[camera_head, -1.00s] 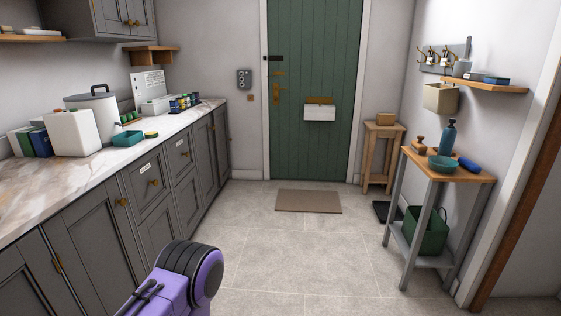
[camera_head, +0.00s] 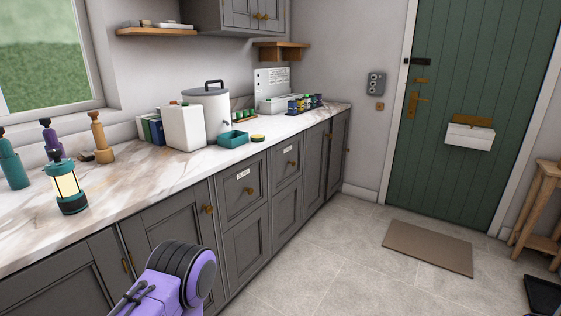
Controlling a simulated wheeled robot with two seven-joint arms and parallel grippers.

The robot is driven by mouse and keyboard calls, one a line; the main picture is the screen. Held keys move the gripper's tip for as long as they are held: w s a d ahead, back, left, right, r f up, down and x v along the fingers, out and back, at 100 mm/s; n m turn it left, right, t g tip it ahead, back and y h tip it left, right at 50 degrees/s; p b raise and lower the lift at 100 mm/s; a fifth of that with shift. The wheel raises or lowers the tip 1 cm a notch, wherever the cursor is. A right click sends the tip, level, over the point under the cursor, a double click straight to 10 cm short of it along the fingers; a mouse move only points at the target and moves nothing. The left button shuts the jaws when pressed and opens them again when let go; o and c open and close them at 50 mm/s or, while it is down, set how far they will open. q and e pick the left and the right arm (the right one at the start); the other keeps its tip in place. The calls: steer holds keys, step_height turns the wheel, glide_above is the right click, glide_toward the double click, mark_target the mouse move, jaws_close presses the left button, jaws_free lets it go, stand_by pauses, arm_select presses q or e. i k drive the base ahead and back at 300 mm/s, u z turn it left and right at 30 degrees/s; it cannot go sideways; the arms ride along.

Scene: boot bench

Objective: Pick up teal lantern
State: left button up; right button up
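The teal lantern (camera_head: 68,187) stands upright on the marble counter (camera_head: 120,198) at the left, with a lit cream panel and a dark base. A purple and black part of my own arm shows at the bottom, in front of the counter cabinets and apart from the lantern. Neither of my grippers' fingers can be seen.
A teal bottle (camera_head: 13,165), a purple bottle (camera_head: 50,138) and a tan bottle (camera_head: 100,138) stand behind the lantern. The tiled floor (camera_head: 335,255) is clear up to a brown mat (camera_head: 427,248).

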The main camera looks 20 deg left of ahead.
mark_target(71, 199)
steer(key=u, duration=1)
steer(key=i, duration=0.85)
steer(key=u, duration=0.85)
